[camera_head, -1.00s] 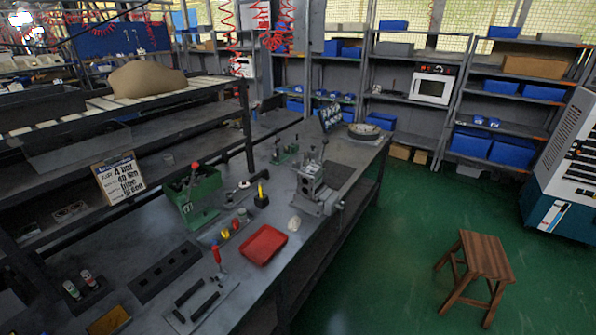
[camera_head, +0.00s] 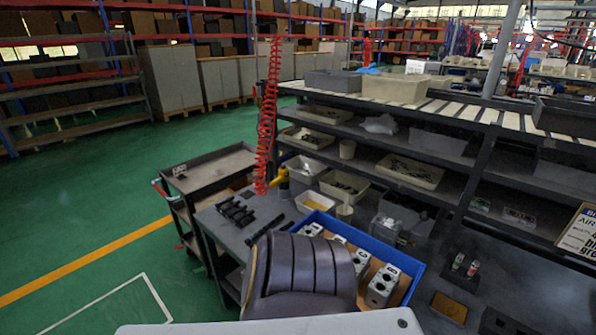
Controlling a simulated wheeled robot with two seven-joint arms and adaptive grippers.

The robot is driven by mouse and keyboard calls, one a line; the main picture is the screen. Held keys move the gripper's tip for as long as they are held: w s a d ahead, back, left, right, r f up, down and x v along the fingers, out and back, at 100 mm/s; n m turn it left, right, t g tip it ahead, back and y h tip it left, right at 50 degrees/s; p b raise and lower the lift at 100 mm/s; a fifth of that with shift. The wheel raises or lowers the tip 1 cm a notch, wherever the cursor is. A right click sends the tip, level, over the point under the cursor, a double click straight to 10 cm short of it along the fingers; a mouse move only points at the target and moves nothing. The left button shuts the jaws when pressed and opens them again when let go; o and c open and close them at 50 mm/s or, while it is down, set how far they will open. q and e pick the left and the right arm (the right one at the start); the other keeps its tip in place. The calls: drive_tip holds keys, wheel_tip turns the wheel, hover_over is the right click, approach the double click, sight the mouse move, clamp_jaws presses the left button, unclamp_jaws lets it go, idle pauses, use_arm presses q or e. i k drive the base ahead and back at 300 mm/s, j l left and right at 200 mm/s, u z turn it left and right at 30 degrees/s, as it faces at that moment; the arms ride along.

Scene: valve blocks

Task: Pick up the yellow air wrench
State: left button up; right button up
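Neither of my gripper's fingers show in this view.
The bench holds white bins (camera_head: 305,168), black parts (camera_head: 235,213) and a blue tray (camera_head: 411,287) of grey valve blocks (camera_head: 381,285), partly hidden. A dark cart (camera_head: 210,168) stands left of the bench. Green floor (camera_head: 70,210) is clear further left.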

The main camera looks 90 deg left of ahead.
sight(282, 181)
drive_tip(key=u, duration=2.95)
drive_tip(key=i+j+z, duration=0.15)
drive_tip(key=j, duration=0.25)
drive_tip(key=i+j+z, duration=0.1)
drive_tip(key=j, duration=0.25)
drive_tip(key=i+j+z, duration=0.15)
drive_tip(key=i+j, duration=0.15)
drive_tip(key=j, duration=0.15)
drive_tip(key=i+j+z, duration=0.1)
drive_tip(key=j, duration=0.3)
drive_tip(key=i+j+z, duration=0.15)
drive_tip(key=j, duration=0.3)
drive_tip(key=i+j+z, duration=0.15)
drive_tip(key=j, duration=0.3)
drive_tip(key=k, duration=0.05)
